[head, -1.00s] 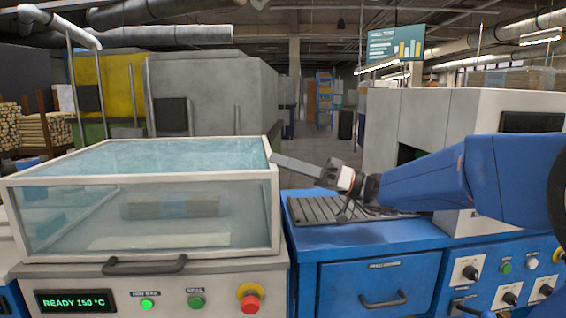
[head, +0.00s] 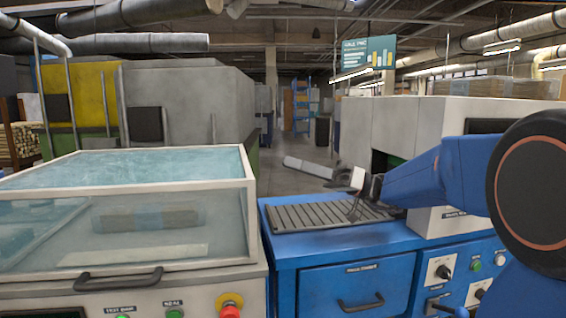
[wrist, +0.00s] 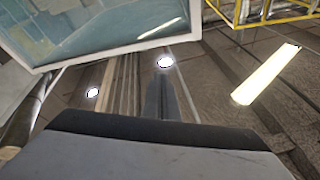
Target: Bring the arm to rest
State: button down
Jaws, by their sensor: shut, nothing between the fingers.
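My blue arm reaches in from the right in the head view. My gripper (head: 306,167) is at its left end, shut and empty, above the far edge of the blue cabinet. It points left, toward the glass-lidded machine. In the wrist view the grey gripper body (wrist: 150,155) fills the bottom, and a dark narrow finger part stands up in the middle. Nothing is held. The wrist camera looks up toward the ceiling, with lights and a sign panel (wrist: 110,25) in view.
A machine with a closed clear lid (head: 125,215) stands left. The blue cabinet (head: 300,250) has a ribbed grey mat (head: 310,216) on top. A pale machine (head: 400,130) stands behind my arm on the right. An open aisle (head: 290,152) runs back in the middle.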

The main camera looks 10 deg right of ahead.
jog(key=s+a+f+m+g+h, duration=0.1)
jog(key=s+a+f+m+h, duration=0.1)
jog(key=s+f+h, duration=0.35)
jog(key=s+a+f+m+g+h, duration=0.1)
jog(key=s+a+f+m+h, duration=0.15)
jog(key=s+f, duration=0.45)
jog(key=s+a+f+m+g+h, duration=0.1)
jog(key=s+f+m+h, duration=0.15)
jog(key=s+f, duration=0.4)
jog(key=s+d+f+m+t+h, duration=0.2)
jog(key=s+d+f+h, duration=0.1)
jog(key=d+f+h, duration=0.2)
jog(key=s+d+f+m+t+h, duration=0.2)
jog(key=s+d+f+h, duration=0.1)
jog(key=d+f+h, duration=0.3)
jog(key=d+f, duration=0.2)
jog(key=d, duration=0.2)
jog(key=shift+f+m, duration=0.15)
jog(key=shift+m, duration=0.15)
jog(key=c, duration=2.5)
grip_release()
